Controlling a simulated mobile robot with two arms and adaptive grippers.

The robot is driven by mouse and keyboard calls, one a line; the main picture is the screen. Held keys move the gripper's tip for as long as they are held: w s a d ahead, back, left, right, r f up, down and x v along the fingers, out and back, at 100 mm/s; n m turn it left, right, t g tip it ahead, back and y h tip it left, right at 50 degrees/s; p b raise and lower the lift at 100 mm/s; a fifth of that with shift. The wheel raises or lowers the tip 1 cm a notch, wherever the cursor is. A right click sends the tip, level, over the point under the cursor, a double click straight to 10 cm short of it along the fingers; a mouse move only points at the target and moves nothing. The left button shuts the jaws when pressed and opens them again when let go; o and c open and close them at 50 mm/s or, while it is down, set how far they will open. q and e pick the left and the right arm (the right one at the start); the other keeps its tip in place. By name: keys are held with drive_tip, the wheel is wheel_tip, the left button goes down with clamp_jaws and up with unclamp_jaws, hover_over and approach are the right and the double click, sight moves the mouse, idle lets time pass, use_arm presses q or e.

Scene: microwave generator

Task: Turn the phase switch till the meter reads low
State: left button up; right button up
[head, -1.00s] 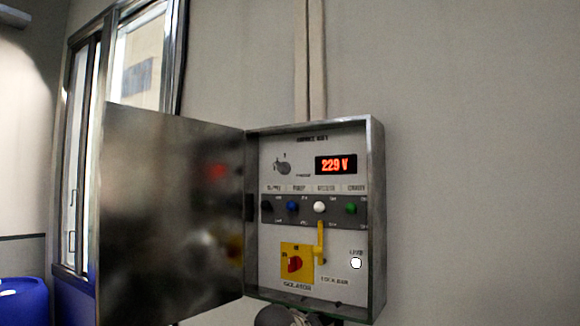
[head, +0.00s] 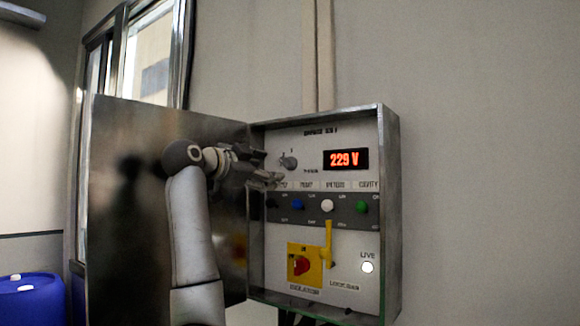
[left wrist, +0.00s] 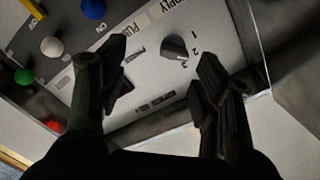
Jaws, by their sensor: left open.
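The phase switch (head: 288,162) is a small grey knob at the upper left of the panel. In the left wrist view the knob (left wrist: 174,47) points toward its lower end, beside the numbers 1, 2 and 3. The meter (head: 346,159) glows red and reads 229 V. My left gripper (head: 268,174) is in front of the panel's left side, just left of and below the knob. In the left wrist view its two fingers (left wrist: 160,75) are spread wide, with the knob apart from them, between and beyond the tips. My right gripper is not in view.
The cabinet door (head: 120,230) stands open to the left. Below are coloured knobs, a yellow lever (head: 328,243) and a red-yellow isolator (head: 302,265). The LIVE lamp (head: 367,267) is white. A blue drum (head: 30,300) stands at far left.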

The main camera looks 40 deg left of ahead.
sight(283, 163)
use_arm(q)
drive_tip(key=shift+t, duration=0.3)
drive_tip(key=w+p, duration=0.1)
drive_tip(key=w, duration=0.1)
drive_tip(key=w+a+r+p, duration=0.1)
drive_tip(key=w+p, duration=0.1)
drive_tip(key=w, duration=0.1)
drive_tip(key=w+r+p, duration=0.1)
drive_tip(key=w+p, duration=0.1)
drive_tip(key=w, duration=0.1)
drive_tip(key=shift+a+r, duration=0.15)
drive_tip(key=shift+a, duration=0.25)
drive_tip(key=shift+w+p, duration=0.55)
drive_tip(key=shift+w, duration=0.15)
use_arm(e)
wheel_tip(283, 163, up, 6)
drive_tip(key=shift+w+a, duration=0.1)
use_arm(q)
drive_tip(key=c, duration=1)
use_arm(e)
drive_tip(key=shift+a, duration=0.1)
